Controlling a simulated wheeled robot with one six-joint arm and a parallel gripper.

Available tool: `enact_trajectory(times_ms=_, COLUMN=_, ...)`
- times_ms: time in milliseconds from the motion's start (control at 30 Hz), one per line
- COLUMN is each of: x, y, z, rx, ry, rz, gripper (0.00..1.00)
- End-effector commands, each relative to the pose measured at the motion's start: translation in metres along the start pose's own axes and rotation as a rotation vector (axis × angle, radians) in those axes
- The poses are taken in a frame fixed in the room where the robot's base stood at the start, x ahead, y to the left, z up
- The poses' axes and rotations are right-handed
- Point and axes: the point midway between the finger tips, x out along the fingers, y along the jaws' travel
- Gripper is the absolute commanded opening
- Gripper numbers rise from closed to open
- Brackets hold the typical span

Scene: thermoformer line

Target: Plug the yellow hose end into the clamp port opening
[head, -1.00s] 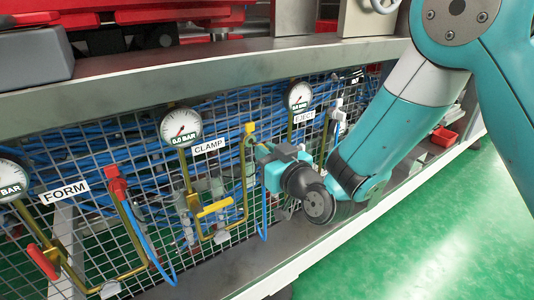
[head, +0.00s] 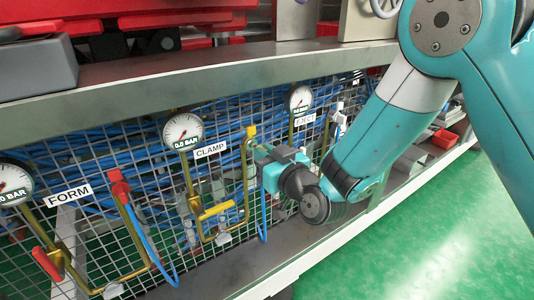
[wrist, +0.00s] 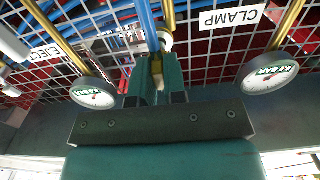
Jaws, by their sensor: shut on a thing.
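My gripper (wrist: 158,85) has its teal fingers shut on the yellow hose end (wrist: 156,66) in the wrist view. A blue hose (wrist: 149,25) runs up from there. In the head view my gripper (head: 262,158) is by the mesh panel, right of the CLAMP label, and hides the hose end. A yellow fitting (head: 250,131) on a brass pipe shows just above the gripper; it appears to be the clamp port. Blue hose (head: 263,215) hangs below the gripper. A pale ring (wrist: 165,40) on brass pipe is just beyond the fingertips; I cannot tell whether they touch.
The CLAMP gauge (head: 183,131) and a yellow-handled valve (head: 216,209) are left of my gripper. The EJECT gauge (head: 300,100) and white fitting (head: 337,107) are to the right. A red FORM fitting (head: 119,176) carries its own hose. The grey ledge (head: 200,80) overhangs the panel.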

Motion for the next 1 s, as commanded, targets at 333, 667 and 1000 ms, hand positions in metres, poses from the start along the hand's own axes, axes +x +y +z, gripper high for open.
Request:
enact_trajectory(times_ms=333, x=0.007, y=0.0, z=-0.001, rx=-0.001, ry=0.0, rz=0.0, gripper=0.0)
enact_trajectory(times_ms=667, x=0.013, y=0.0, z=-0.001, rx=0.001, ry=0.0, rz=0.0, gripper=0.0)
enact_trajectory(times_ms=1000, x=0.018, y=0.0, z=-0.001, rx=0.0, ry=-0.001, rz=0.0, gripper=0.0)
